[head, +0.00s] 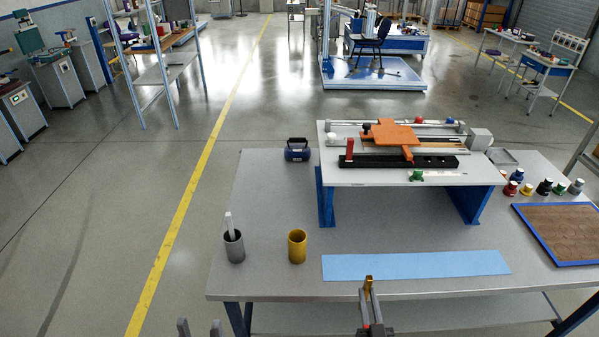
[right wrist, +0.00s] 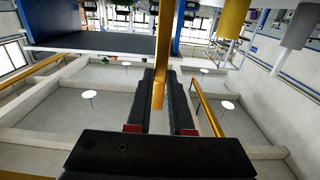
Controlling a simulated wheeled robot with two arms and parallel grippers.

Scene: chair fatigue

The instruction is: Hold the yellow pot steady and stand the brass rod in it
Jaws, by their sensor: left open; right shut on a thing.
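The yellow pot (head: 297,246) stands upright near the table's front left. It also shows at the top right of the right wrist view (right wrist: 232,18). My right gripper (head: 371,318) is at the bottom centre of the head view, right of and nearer than the pot. It is shut on the brass rod (head: 368,287), which also shows between the fingers in the right wrist view (right wrist: 159,92). The rod is apart from the pot. My left gripper (head: 200,328) is open and empty at the bottom edge, in front of the table; only its fingertips show.
A grey pot (head: 234,247) holding a pale rod stands left of the yellow pot. A light-blue mat (head: 415,265) lies to the right. Behind are a raised fixture board (head: 340,178) and a dark blue item (head: 297,150). The table between the pots is clear.

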